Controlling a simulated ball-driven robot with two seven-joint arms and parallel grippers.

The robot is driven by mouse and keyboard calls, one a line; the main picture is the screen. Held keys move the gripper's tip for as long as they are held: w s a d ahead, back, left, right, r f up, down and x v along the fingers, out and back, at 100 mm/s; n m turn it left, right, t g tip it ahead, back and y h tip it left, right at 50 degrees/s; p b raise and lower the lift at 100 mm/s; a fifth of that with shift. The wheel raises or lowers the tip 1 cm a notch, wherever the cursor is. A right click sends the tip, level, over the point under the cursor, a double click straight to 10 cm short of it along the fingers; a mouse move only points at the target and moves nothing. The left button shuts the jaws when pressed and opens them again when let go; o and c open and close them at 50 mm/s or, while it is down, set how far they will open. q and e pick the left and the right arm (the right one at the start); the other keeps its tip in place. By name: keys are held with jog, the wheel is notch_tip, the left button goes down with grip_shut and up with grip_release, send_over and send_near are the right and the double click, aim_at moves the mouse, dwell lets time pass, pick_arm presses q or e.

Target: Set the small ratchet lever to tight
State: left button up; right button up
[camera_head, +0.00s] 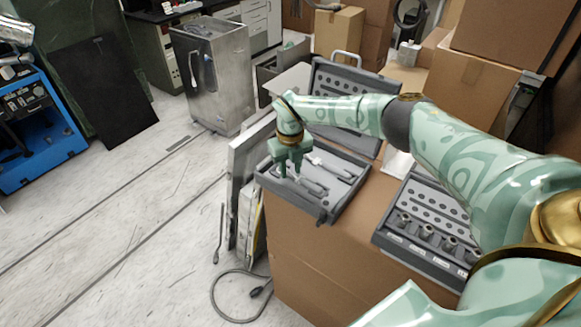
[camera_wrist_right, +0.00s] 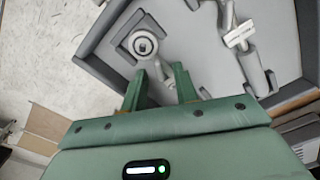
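A grey tool case (camera_head: 338,201) lies open on a cardboard box and holds several silver tools in its tray. In the right wrist view, a ratchet with a round head (camera_wrist_right: 143,44) and a dark square at its centre lies in the tray. My right gripper (camera_head: 289,172) points down over the case's left part. Its green fingers (camera_wrist_right: 160,74) are apart, one on each side of the ratchet's neck just below the head. I cannot tell whether they touch it. The small lever cannot be made out. My left gripper is out of view.
In the right wrist view, another silver tool (camera_wrist_right: 238,35) lies right of the ratchet. A socket case (camera_head: 400,238) sits to the right, under my right arm. Cardboard boxes (camera_head: 480,75) stand behind. Open floor (camera_head: 120,230) is on the left, with a metal cabinet (camera_head: 218,75).

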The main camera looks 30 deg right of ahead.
aim_at(290, 172)
jog(key=shift+r, duration=0.1)
notch_tip(290, 172, up, 16)
jog(key=shift+p, duration=0.3)
dwell(0.3)
